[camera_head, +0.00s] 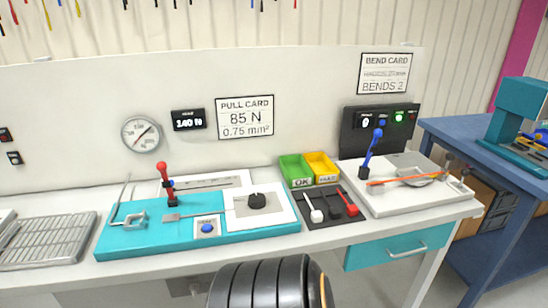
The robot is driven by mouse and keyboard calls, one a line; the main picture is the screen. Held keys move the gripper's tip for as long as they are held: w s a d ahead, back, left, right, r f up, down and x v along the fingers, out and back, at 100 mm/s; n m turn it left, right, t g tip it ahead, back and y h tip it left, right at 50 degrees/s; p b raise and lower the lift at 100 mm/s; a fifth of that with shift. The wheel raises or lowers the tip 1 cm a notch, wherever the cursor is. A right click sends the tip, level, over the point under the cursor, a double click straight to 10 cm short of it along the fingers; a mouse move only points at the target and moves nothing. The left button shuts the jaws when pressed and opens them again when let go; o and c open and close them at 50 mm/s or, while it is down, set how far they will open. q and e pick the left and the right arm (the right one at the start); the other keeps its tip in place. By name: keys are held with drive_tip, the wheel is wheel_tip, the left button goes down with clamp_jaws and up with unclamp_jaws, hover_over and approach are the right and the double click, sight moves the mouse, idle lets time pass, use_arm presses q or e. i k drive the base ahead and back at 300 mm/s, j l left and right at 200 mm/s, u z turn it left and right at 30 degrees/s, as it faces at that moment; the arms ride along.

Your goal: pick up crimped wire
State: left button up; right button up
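A thin orange wire (394,181) lies across the white bending fixture (405,203) on the right of the bench, at the foot of its blue lever (371,150). Whether its ends are crimped is too small to tell. Three small pieces lie on a dark mat (318,193) left of the fixture: a white one (313,209), a black one (333,206) and a red one (345,201). The teal pull tester (150,239) has a red lever (163,176), a clamp and a black knob. Neither of my grippers is in view.
A green bin (295,171) and a yellow bin (320,168) stand behind the mat. A metal rack (45,241) fills the left end. A blue table (470,138) stands to the right. A large black ribbed shape covers the bottom middle.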

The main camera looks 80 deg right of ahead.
sight(335, 213)
drive_tip(key=z, duration=3.15)
